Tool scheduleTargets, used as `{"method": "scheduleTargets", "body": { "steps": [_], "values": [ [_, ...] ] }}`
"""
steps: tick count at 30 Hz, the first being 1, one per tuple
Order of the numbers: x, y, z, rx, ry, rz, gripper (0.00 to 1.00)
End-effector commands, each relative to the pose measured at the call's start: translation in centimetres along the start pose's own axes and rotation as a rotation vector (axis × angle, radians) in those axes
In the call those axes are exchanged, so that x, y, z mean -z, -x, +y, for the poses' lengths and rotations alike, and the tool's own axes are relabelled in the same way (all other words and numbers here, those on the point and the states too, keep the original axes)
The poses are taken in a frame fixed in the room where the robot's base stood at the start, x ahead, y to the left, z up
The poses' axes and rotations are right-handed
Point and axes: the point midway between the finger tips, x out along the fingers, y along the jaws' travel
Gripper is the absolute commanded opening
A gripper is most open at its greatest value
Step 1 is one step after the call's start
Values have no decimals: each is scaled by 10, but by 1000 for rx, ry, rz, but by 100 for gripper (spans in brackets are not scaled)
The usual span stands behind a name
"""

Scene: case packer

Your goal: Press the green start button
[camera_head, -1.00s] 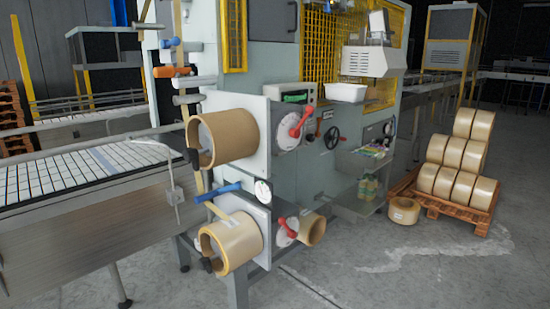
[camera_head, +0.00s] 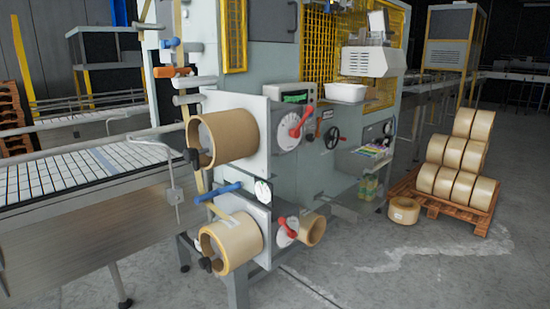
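The case packer (camera_head: 335,40) is a pale green-grey machine in the middle of the view. A small grey box (camera_head: 308,91) on its front carries a green patch (camera_head: 295,97); it looks like a display, and I cannot tell whether any of it is a button. No green start button can be made out clearly. A white unit (camera_head: 374,61) hangs at the upper right of the machine, too small to read. My gripper is not in view.
Tape rolls (camera_head: 228,137) (camera_head: 232,243) and red levers (camera_head: 300,121) (camera_head: 287,227) stick out from the machine's front. A conveyor (camera_head: 80,170) runs along the left. A pallet (camera_head: 440,208) with stacked rolls stands at the right. Grey floor (camera_head: 400,275) is open in front.

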Motion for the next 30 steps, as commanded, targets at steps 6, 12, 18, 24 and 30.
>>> {"method": "scheduleTargets", "body": {
  "steps": [6,12,18,24,30],
  "values": [
    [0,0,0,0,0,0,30],
    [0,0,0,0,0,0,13],
    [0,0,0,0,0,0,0],
    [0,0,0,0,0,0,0],
    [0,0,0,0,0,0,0]
  ]
}}
